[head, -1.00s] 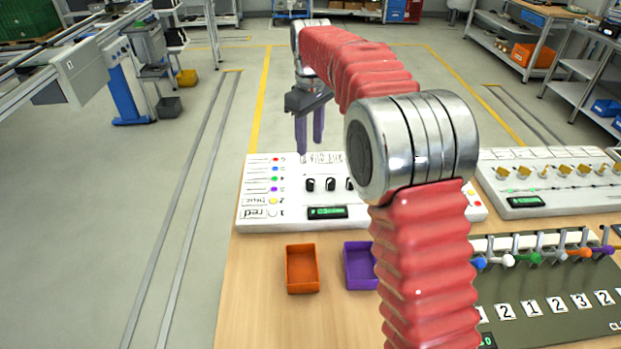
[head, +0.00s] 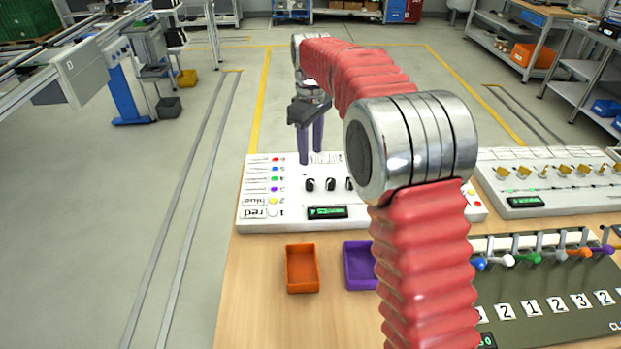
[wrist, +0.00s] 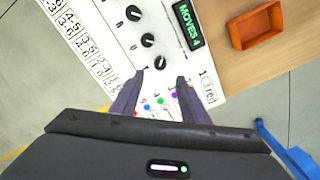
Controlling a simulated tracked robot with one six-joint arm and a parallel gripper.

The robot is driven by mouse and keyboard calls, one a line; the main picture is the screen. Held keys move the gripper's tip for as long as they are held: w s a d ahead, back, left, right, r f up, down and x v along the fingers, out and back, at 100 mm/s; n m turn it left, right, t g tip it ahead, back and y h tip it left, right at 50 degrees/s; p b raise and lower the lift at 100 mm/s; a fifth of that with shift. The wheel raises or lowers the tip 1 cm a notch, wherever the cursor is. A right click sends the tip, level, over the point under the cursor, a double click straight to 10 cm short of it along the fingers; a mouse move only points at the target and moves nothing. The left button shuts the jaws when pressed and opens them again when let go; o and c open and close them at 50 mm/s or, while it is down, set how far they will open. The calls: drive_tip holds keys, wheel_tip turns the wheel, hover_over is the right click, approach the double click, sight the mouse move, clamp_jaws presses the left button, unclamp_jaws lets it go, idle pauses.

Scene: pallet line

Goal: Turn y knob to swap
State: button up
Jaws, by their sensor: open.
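The white control panel (head: 262,190) lies on the wooden bench, with a row of black knobs (head: 310,185). In the wrist view the panel (wrist: 190,75) shows several black knobs (wrist: 147,40), each with a small letter beside it. I cannot tell which letter is y. A green display (wrist: 188,20) on the panel reads "MOVES 4". My gripper (head: 311,155) is open and empty above the panel's far edge, left of the middle. In the wrist view my gripper (wrist: 159,82) has its fingers apart near the end knob, touching none. My arm hides the panel's right part in the head view.
An orange tray (head: 302,268) and a purple tray (head: 360,265) stand in front of the panel. A second panel (head: 545,180) with yellow knobs is at right. A board with coloured levers (head: 530,258) is at front right. Floor left of the bench is clear.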

sight(311, 181)
wheel_tip(311, 181, down, 10)
drive_tip(key=shift+f, duration=0.2)
idle(0.4)
clamp_jaws()
